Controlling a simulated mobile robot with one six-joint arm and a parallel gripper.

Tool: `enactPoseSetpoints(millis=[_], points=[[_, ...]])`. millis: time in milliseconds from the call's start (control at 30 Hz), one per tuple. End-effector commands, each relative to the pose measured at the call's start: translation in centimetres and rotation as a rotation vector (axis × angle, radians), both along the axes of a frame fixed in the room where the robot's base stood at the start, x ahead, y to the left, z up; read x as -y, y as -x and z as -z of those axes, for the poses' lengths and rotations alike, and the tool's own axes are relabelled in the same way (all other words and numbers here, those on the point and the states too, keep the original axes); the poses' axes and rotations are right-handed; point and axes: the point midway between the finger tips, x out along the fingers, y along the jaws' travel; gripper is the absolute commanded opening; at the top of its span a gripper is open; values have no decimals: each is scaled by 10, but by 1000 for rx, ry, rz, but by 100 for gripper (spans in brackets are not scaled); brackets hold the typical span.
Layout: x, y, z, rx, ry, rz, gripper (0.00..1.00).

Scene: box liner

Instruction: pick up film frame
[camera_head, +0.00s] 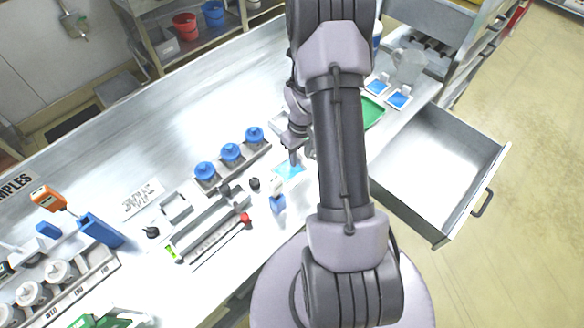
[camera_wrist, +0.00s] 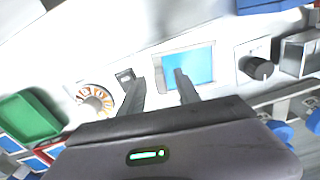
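A light blue sheet in a thin pale frame, which looks like the film frame (camera_wrist: 201,64), lies flat on the bench below my gripper. It also shows as a light blue patch in the head view (camera_head: 289,171). My gripper (camera_wrist: 158,77) is open, with nothing visible between its fingers. In the wrist view the right finger overlaps the blue sheet, and the left finger is left of it. I cannot tell the exact height of the fingertips above the sheet. In the head view my gripper (camera_head: 301,152) is partly hidden by my arm.
A round dial (camera_wrist: 94,100) and a black knob (camera_wrist: 262,68) are near the sheet. A green tray (camera_head: 372,113) and two blue-centred white frames (camera_head: 400,97) are to the right. Blue-topped jars (camera_head: 230,152) stand left. An open drawer (camera_head: 437,160) juts out at right.

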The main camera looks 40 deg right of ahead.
Motion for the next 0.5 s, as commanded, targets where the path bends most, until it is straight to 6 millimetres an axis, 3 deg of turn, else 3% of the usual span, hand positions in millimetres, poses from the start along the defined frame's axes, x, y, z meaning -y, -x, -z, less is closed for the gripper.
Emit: enactPoseSetpoints(millis=[267,433,500], points=[[0,0,5,1,1,0,37],[0,0,5,1,1,0,4],[0,0,5,1,1,0,0]])
